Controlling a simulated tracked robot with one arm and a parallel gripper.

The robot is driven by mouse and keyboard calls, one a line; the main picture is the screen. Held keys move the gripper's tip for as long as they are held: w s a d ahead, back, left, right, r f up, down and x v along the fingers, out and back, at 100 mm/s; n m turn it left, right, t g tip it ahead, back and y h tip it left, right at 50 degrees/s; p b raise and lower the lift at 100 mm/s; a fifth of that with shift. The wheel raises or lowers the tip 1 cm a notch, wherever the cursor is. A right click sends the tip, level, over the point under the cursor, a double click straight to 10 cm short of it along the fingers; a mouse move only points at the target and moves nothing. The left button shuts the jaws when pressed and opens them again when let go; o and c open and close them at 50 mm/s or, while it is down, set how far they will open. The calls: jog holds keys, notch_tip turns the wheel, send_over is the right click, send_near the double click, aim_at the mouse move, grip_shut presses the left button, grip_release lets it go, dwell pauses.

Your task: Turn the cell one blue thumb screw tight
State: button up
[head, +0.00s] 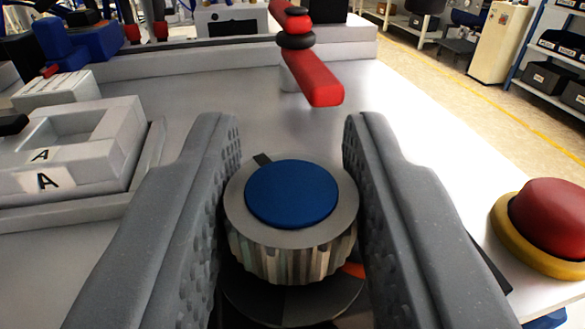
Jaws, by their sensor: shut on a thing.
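The blue thumb screw (291,194) stands upright in the lower middle of the head view. It has a blue disc on top, a grey rim and a ribbed metal side. A small dark pointer mark shows at the back left of its rim. My gripper (292,140) is shut on the thumb screw, with one grey padded finger on its left side and one on its right. A dark round base shows beneath the screw, partly hidden by the fingers. A bit of orange shows at its lower right.
A red lever (313,77) sticks out beyond the screw. A red push button (550,215) on a yellow collar stands at the right. A grey tray marked A (85,170) lies at the left. White table top is clear between the screw and the lever.

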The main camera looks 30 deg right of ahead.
jog(key=shift+a+r+m+g+h, duration=0.15)
jog(key=shift+m+g+h, duration=0.55)
jog(key=shift+h, duration=0.4)
jog(key=shift+m+g+h+p, duration=0.6)
jog(key=shift+m+h+p, duration=0.2)
jog(key=shift+h+p, duration=0.1)
jog(key=shift+m+g+h+p, duration=0.4)
jog(key=shift+h+p, duration=0.05)
jog(key=shift+h, duration=0.05)
jog(key=o, duration=1)
jog(key=shift+c, duration=0.2)
jog(key=shift+s, duration=0.1)
